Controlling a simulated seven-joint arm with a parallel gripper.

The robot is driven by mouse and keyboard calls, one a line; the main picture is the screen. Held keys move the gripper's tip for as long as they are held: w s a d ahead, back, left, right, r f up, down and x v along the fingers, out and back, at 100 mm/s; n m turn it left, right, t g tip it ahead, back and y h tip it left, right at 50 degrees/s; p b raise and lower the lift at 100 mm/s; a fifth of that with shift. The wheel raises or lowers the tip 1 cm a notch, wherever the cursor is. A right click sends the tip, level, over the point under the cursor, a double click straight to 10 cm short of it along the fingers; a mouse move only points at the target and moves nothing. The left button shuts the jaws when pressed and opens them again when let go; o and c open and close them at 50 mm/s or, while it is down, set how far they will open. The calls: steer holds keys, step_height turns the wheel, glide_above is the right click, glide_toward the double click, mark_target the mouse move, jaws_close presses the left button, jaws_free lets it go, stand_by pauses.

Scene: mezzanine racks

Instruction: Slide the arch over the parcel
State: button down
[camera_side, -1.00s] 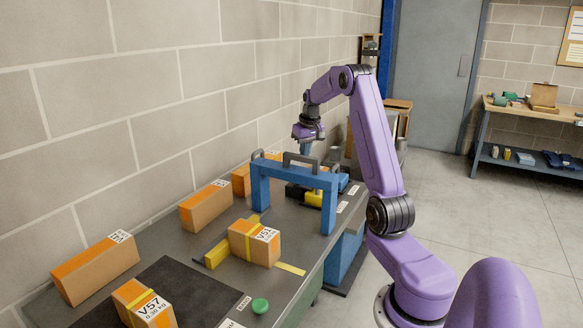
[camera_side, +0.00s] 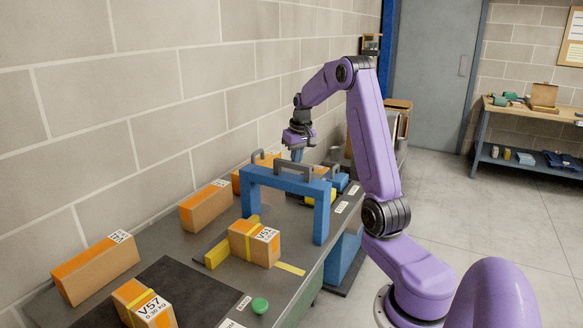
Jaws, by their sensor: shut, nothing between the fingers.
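The blue arch (camera_side: 288,182) stands upright on the grey bench, with dark handles on its top bar. The parcel (camera_side: 254,243), an orange-brown box marked V51, sits in front of the arch on the camera's side. It looks outside the opening, and its near end is fully in view. My gripper (camera_side: 297,156) points down just behind the arch's top bar, its fingers shut and empty. The fingertips are partly hidden by the bar and its handle, so I cannot tell if they touch it.
A yellow block (camera_side: 217,255) and a yellow strip (camera_side: 291,269) lie beside the parcel. Other boxes line the wall, including one (camera_side: 206,206); the V57 box (camera_side: 144,304) sits on a dark mat (camera_side: 190,290). A green button (camera_side: 260,305) is near the bench's front edge.

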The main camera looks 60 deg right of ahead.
steer(key=a, duration=1.6)
steer(key=shift+f, duration=0.15)
stand_by(1.1)
steer(key=shift+d, duration=0.7)
steer(key=w+d+v, duration=0.1)
steer(key=v, duration=0.9)
steer(key=shift+w+r, duration=0.25)
steer(key=shift+w, duration=0.1)
